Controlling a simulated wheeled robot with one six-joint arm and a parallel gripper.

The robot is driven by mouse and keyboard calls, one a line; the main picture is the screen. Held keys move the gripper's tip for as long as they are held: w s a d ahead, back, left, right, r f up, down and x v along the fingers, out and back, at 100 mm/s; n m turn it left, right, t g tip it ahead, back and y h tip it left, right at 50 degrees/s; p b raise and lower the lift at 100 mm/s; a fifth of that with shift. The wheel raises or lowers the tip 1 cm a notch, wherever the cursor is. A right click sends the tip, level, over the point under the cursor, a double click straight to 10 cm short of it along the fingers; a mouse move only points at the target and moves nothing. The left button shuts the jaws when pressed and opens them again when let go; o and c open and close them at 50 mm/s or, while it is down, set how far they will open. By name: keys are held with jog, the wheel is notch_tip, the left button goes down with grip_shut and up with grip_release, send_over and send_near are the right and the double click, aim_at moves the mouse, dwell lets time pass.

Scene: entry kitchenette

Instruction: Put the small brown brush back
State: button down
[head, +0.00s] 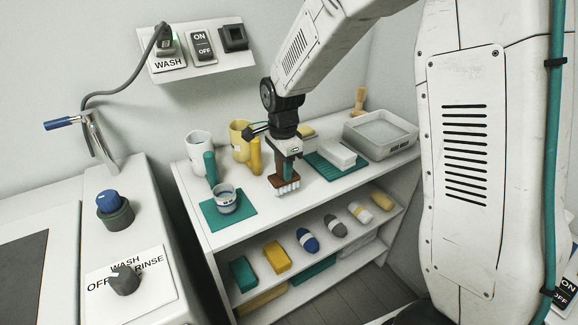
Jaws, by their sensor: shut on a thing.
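My gripper (288,163) points down over the white upper shelf top and is shut on the small brown brush (283,183). The brush has a brown body and pale bristles facing down. It is upright, with its bristles at or just above the shelf top near the front edge; I cannot tell whether they touch. The fingers and wrist partly hide the brush's upper part.
A cup (225,197) stands on a teal mat (238,219) to the left. White (198,146) and yellow (238,137) mugs stand behind. A white block (334,155) and grey basin (381,133) are to the right. Sponges (277,256) lie on the lower shelf.

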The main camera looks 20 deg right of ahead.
jog(key=shift+w+d+f, duration=0.6)
jog(key=shift+w, duration=0.25)
jog(key=shift+w+d+f, duration=0.55)
jog(key=shift+w+f, duration=0.1)
jog(key=shift+w, duration=0.25)
jog(key=shift+w+d+f, duration=0.6)
jog(key=shift+w, duration=0.25)
jog(key=shift+f, duration=0.3)
jog(key=c, duration=1.1)
grip_release()
jog(key=shift+o, duration=0.2)
